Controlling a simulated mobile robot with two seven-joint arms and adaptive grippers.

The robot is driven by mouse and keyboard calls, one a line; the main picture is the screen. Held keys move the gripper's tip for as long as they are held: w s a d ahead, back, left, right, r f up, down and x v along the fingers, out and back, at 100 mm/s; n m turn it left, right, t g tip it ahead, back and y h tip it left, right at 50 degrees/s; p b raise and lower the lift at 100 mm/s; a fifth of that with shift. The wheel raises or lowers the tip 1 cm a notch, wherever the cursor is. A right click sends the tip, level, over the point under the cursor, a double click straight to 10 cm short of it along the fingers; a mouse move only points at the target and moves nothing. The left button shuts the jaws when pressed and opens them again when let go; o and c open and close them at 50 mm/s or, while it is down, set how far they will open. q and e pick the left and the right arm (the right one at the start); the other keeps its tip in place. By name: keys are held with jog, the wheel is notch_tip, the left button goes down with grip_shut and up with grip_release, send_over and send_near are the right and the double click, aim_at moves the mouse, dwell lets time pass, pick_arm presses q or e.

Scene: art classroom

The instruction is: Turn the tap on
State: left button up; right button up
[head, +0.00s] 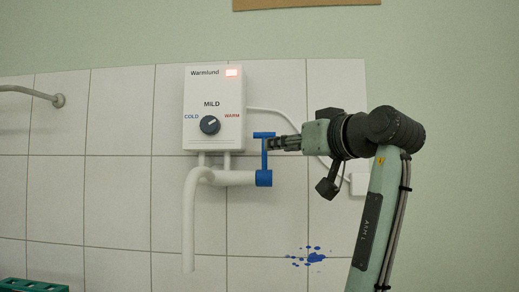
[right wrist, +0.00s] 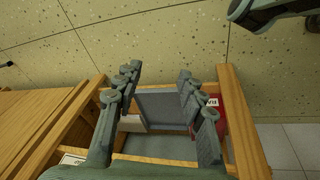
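A blue T-shaped tap handle (head: 264,159) stands upright at the right end of the white pipe. It belongs to a white water heater box (head: 213,100) on the tiled wall. The curved white spout (head: 188,225) hangs down at the left, and no water shows below it. My left gripper (head: 273,144) is at the right side of the handle's stem, just under its top bar. Its fingertips appear to touch or overlap the stem; whether they grip it is unclear. My right gripper (right wrist: 160,98) is open and empty, pointing down over a wooden-framed opening.
The heater has a dark dial (head: 210,125) and a lit red lamp (head: 232,72). A white cable runs to a wall box (head: 359,184). Blue paint splashes (head: 314,257) mark the tiles. A green crate (head: 33,285) is at lower left. A red item (right wrist: 212,105) lies beside my right fingers.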

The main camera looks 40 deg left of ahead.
aim_at(265, 169)
pick_arm(q)
jog(key=p+x, duration=0.1)
jog(key=x, duration=0.6)
jog(key=shift+w+a, duration=0.1)
jog(key=shift+a, duration=0.15)
pick_arm(e)
jog(key=s+d+f, duration=0.1)
jog(key=s+f, duration=0.2)
jog(key=f, duration=0.2)
jog(key=shift+s+g, duration=0.15)
jog(key=shift+g, duration=0.15)
pick_arm(q)
jog(key=shift+c, duration=0.5)
pick_arm(e)
jog(key=shift+f, duration=0.1)
pick_arm(q)
grip_shut()
